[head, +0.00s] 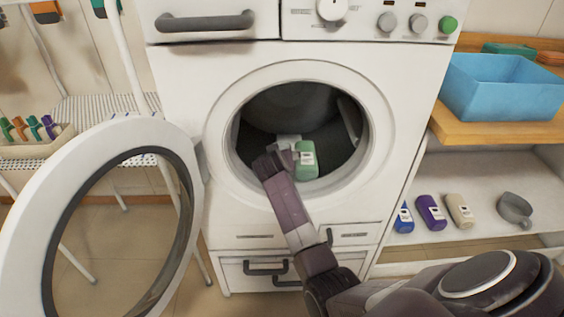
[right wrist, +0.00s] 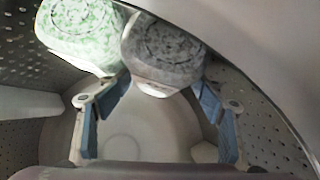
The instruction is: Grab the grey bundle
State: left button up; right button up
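The grey bundle (right wrist: 165,50) lies inside the washing machine drum, next to a green bundle (right wrist: 85,35) on its left in the right wrist view. In the head view the green bundle (head: 306,160) shows at the drum opening, and a small pale grey part of the grey bundle (head: 289,139) shows behind my right gripper (head: 275,163). In the right wrist view my right gripper (right wrist: 163,92) is open, its two blue-padded fingers apart. The grey bundle sits just ahead, between the fingertip lines; I cannot tell whether they touch it. My left gripper is not in view.
The round door (head: 85,170) stands open at the left. The drum rim (head: 225,190) surrounds my right arm. At the right a shelf holds blue, purple (head: 431,212) and beige bottles and a grey cup (head: 514,208), below a blue bin (head: 500,88).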

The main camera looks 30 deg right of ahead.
jog(key=shift+s+f, duration=0.1)
jog(key=shift+f, duration=0.05)
jog(key=c, duration=1.1)
jog(key=shift+o, duration=0.2)
